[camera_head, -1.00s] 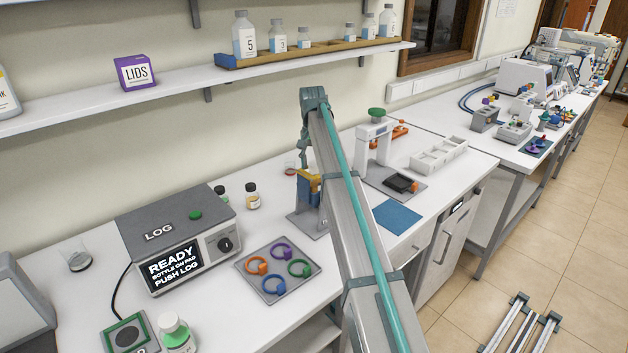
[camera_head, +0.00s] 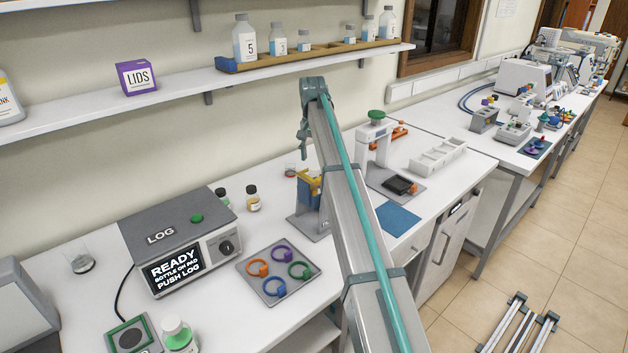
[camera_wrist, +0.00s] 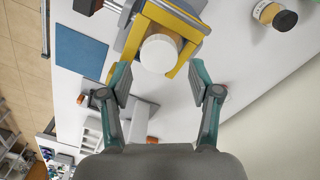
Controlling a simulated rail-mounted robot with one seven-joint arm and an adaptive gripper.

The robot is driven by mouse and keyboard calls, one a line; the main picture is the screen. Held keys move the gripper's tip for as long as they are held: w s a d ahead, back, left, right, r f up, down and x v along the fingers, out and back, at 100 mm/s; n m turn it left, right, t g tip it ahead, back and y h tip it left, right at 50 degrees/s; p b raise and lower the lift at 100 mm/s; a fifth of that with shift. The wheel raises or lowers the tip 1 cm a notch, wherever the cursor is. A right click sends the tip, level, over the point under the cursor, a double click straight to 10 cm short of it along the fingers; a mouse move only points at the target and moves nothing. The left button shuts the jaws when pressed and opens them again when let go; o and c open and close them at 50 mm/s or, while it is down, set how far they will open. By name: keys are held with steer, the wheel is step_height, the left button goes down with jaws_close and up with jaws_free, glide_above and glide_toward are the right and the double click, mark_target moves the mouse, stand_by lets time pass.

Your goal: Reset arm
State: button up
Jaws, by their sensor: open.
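In the wrist view my gripper (camera_wrist: 160,80) is open, its two grey fingertips apart with nothing between them. Just beyond the tips, a round white-topped item (camera_wrist: 159,53) sits inside a yellow bracket (camera_wrist: 182,18) on a grey and blue stand. I cannot tell from this view whether the fingers touch the bracket. In the head view my arm (camera_head: 345,190) reaches over the bench, its bent end above the yellow and blue stand (camera_head: 308,187). My arm partly hides that stand, and the fingers are not clear there.
A LOG box (camera_head: 180,240) stands left, with small dark-capped bottles behind it. A grey tray (camera_head: 304,278) with coloured rings lies in front. A white press with a green knob (camera_head: 376,115) and a blue mat (camera_head: 397,218) are right of my arm. A shelf (camera_head: 180,90) runs above.

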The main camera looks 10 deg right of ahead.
mark_target(315, 166)
steer(key=shift+r+p, duration=0.75)
steer(key=shift+r, duration=1.15)
